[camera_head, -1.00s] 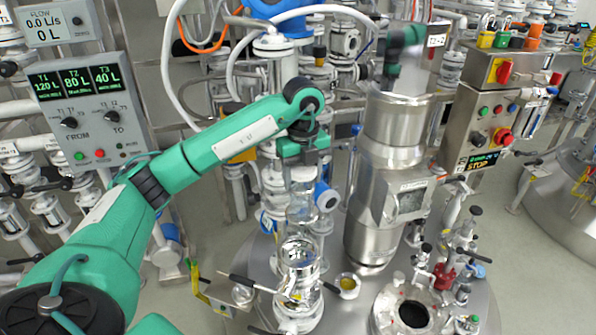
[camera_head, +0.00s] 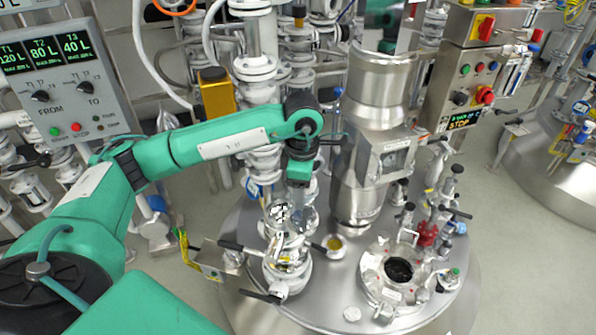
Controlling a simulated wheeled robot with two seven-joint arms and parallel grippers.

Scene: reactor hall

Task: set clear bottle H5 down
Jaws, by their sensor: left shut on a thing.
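My left gripper (camera_head: 299,186) comes in from the left and points down above the steel reactor lid (camera_head: 330,280). It is shut on a clear bottle (camera_head: 307,217), which hangs below the fingers and is hard to make out against the glass and metal fittings behind it. A glass and steel fitting (camera_head: 285,255) with black handles stands close at the bottle's left. I cannot tell whether the bottle's base touches anything. My right gripper is not in view.
A small cup with yellow contents (camera_head: 336,244) and a round white piece (camera_head: 352,314) sit on the lid. The open manhole (camera_head: 398,270) is at right, with valves (camera_head: 430,232) behind it.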

